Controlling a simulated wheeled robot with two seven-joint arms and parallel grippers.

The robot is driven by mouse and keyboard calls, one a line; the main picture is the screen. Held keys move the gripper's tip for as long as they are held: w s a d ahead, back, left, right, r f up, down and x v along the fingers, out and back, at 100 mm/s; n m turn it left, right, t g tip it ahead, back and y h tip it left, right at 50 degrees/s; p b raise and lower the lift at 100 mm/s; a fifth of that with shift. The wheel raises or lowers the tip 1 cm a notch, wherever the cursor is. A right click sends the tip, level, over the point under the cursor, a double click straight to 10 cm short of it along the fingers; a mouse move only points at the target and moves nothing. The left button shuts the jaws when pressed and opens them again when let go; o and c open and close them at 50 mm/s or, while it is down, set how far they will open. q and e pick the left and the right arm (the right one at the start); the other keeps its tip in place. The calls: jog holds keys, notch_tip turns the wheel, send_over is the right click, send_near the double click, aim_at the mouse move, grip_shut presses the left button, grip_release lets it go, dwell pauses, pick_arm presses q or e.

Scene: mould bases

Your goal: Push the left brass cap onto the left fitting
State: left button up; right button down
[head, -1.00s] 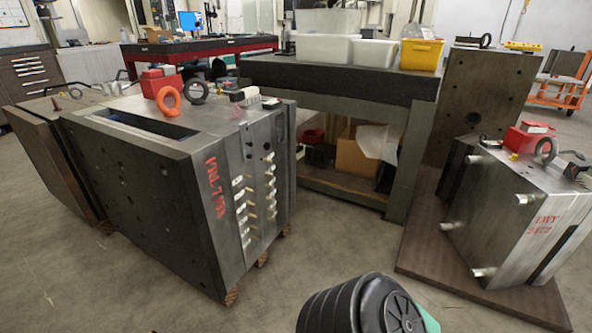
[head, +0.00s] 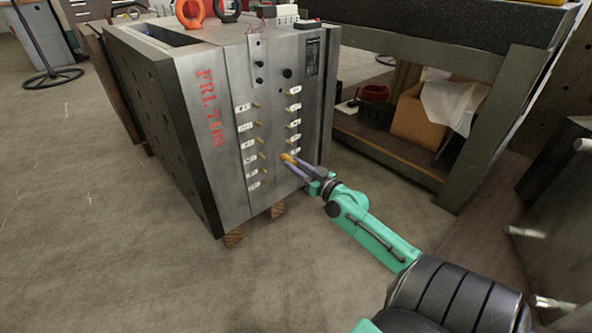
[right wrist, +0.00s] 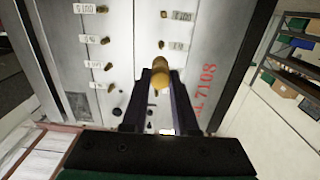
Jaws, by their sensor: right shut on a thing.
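My right gripper (head: 288,162) is shut on a small brass cap (head: 287,157), in front of the lower part of the mould base's (head: 205,95) labelled face. In the right wrist view the yellow-gold cap (right wrist: 160,76) sits between the two dark fingertips. The face has two columns of brass fittings with white tags: a left column (head: 258,123) and a right column (head: 298,105). The wrist view shows the face turned about, with fittings (right wrist: 161,44) beyond the cap in line with it. Whether the cap touches a fitting cannot be told. My left gripper is out of view.
Red lettering (head: 210,108) runs down the face. An orange ring (head: 190,12) stands on top of the mould base. A workbench (head: 430,70) with boxes beneath is at the right. Open floor (head: 110,240) lies in front and to the left.

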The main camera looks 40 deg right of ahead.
jog(key=shift+w+r, duration=0.1)
jog(key=shift+w, duration=0.35)
jog(key=w+b, duration=0.1)
jog(key=w, duration=0.7)
jog(key=shift+b, duration=0.3)
jog(key=shift+w+b, duration=0.3)
jog(key=shift+w, duration=0.5)
jog(key=shift+w+b, duration=0.1)
jog(key=shift+b, duration=0.3)
jog(key=shift+w+b, duration=0.3)
